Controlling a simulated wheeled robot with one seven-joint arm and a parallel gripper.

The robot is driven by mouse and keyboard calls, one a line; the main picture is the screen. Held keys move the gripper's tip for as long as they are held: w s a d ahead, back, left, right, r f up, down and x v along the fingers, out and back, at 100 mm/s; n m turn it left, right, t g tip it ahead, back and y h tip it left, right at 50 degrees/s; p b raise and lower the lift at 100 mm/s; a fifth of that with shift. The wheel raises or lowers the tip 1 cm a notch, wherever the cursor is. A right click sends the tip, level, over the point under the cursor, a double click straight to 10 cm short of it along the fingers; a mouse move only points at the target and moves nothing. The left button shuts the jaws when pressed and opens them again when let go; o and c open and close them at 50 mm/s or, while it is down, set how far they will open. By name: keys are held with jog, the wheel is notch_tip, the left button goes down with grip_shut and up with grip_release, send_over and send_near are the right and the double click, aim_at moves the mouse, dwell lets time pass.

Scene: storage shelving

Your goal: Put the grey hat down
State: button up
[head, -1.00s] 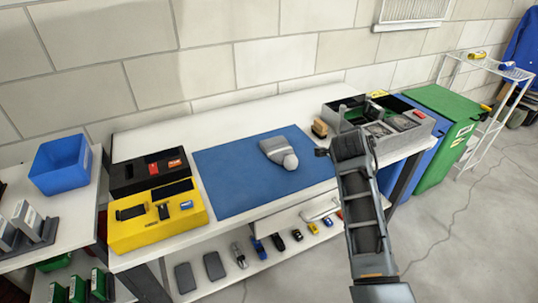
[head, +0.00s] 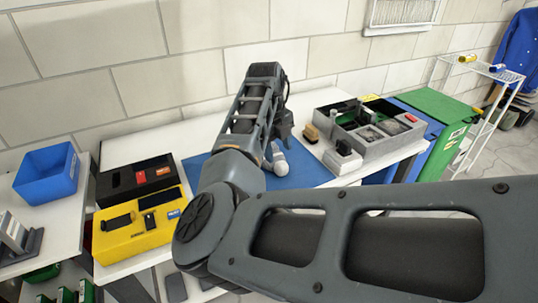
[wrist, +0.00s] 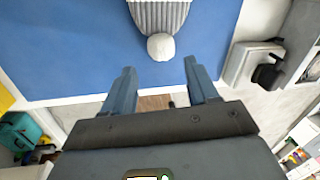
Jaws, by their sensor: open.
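The grey knitted hat (wrist: 160,14) with a pale pom-pom lies on the blue mat (wrist: 70,50) in the wrist view. Its far part is cut off by the picture's top edge. In the head view only a bit of the hat, its pom-pom end (head: 280,165), shows on the mat (head: 310,172); my arm hides the rest. My gripper (wrist: 160,72) is open and empty, with its two fingers apart. The pom-pom lies beyond the fingertips, roughly centred between them, and nothing is between the fingers.
A yellow organizer (head: 125,240) and a black one (head: 115,185) stand left of the mat. A grey divided bin (head: 400,135) and a brown brush (head: 311,133) are on its right. A blue bin (head: 45,180) stands on the left table. The white tabletop behind the mat is mostly clear.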

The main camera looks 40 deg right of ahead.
aim_at(281, 162)
jog(key=f, duration=0.2)
jog(key=d+f, duration=0.1)
jog(key=f, duration=0.4)
jog(key=shift+d, duration=0.35)
jog(key=shift+c, duration=0.4)
jog(key=c, duration=0.9)
jog(key=shift+o, duration=0.2)
jog(key=shift+r, duration=0.1)
